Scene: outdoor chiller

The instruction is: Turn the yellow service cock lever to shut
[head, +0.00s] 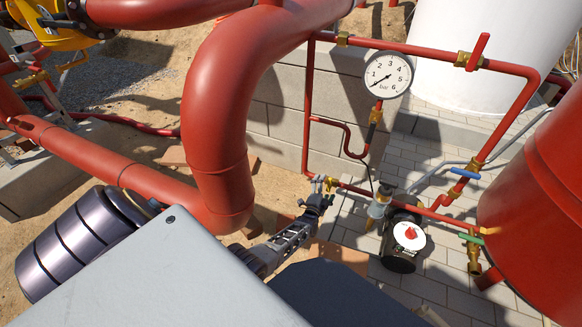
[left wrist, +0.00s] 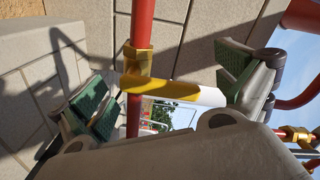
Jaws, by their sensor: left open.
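The yellow service cock lever (left wrist: 172,91) lies across the middle of the left wrist view. It extends to the right from a brass cock body (left wrist: 137,62) on a thin red pipe. My left gripper (left wrist: 165,88) is open, with a green-padded finger on each side of the lever. I see no clear contact between the pads and the lever. In the head view my left gripper (head: 318,198) reaches the small brass cock (head: 330,183) low on the thin red pipework. The lever is small there and partly hidden by the gripper. My right gripper is not in view.
A thick red pipe bend (head: 215,130) stands left of the gripper. A pressure gauge (head: 388,75) is above. A dark pump (head: 404,240), a blue lever (head: 465,173), a green lever (head: 470,238) and a red tank (head: 540,200) are to the right. A block wall (head: 280,110) is behind.

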